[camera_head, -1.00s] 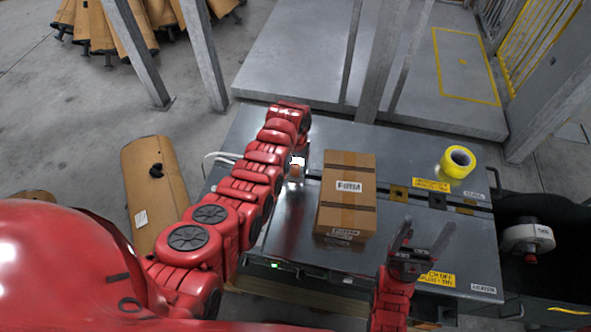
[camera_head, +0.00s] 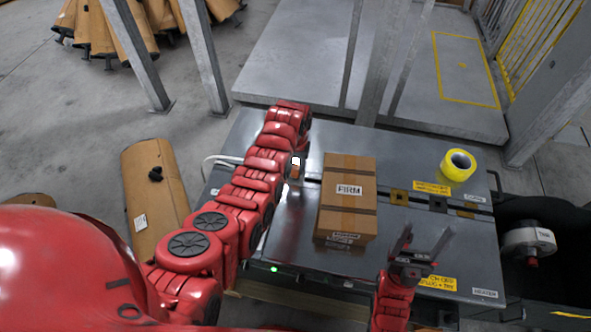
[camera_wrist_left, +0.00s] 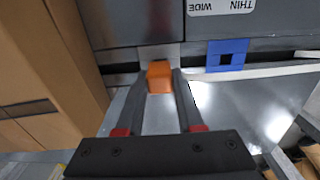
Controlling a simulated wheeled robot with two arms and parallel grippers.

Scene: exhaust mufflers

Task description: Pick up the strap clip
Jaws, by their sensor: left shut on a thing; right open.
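The strap clip appears as a small orange block (camera_wrist_left: 159,77) in the left wrist view. My left gripper (camera_wrist_left: 160,88) is shut on it, with one dark finger on each side. In the head view a small orange and white patch (camera_head: 295,166) shows at the end of my left arm, left of the carton. The left fingers are mostly hidden there, and the clip's height above the grey bench top (camera_head: 290,235) is hard to judge. My right gripper (camera_head: 425,238) is open and empty over the bench's front right.
A brown carton (camera_head: 347,205) labelled FIRM stands on the bench beside the clip; its side fills the left wrist view's left edge (camera_wrist_left: 35,60). A yellow tape roll (camera_head: 457,164) sits at the bench's right. A metal post (camera_head: 378,75) rises behind the bench.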

